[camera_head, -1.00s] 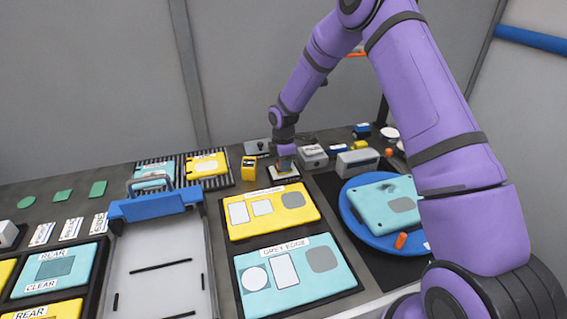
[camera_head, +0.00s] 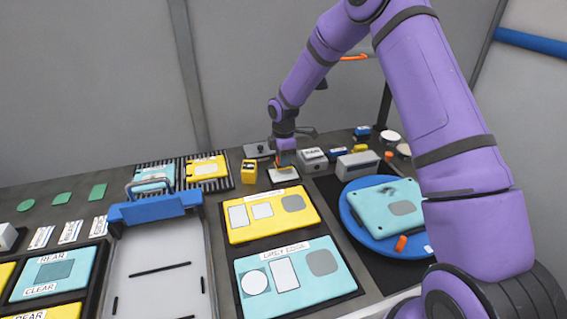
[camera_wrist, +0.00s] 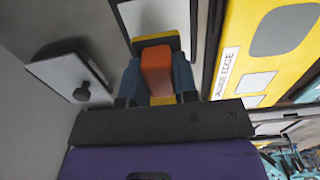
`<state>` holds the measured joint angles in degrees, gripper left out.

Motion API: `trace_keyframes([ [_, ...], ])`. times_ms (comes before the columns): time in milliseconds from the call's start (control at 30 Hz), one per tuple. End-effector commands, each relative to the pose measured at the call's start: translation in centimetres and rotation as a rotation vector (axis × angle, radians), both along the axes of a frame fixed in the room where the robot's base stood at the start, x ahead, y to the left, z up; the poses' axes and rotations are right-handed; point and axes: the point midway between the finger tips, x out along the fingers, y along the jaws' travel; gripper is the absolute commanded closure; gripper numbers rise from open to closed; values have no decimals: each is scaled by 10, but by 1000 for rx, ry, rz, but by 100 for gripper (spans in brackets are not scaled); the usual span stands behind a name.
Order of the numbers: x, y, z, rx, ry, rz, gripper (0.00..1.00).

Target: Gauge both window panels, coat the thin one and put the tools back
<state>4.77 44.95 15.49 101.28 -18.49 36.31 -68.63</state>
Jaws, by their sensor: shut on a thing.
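My gripper (camera_head: 285,164) is shut on an orange block-like tool (camera_wrist: 156,70) with a yellow and dark end. In the wrist view, the tool sits between blue fingers and its end points at a white pad (camera_wrist: 155,14). In the head view, the pad (camera_head: 270,178) lies right below the tool; I cannot tell whether they touch. A yellow panel (camera_head: 262,229) lies in front of the pad. A teal panel labelled GREY EDGE (camera_head: 305,291) lies nearer. Another teal panel (camera_head: 372,207) rests on a blue round plate (camera_head: 350,222). A yellow device (camera_head: 249,172) stands left of the pad.
Grey boxes (camera_head: 357,165) and small items stand right of my gripper. A white tray with a blue handled bar (camera_head: 155,209) is at centre left. Racked panels (camera_head: 206,168) stand behind it. An orange piece (camera_head: 401,243) is at the blue plate's front edge.

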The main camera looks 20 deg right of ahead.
Motion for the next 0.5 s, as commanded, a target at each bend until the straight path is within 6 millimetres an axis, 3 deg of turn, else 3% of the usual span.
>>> trace_keyframes([
  [500,1,-1,35,0,-3,-1,92],
])
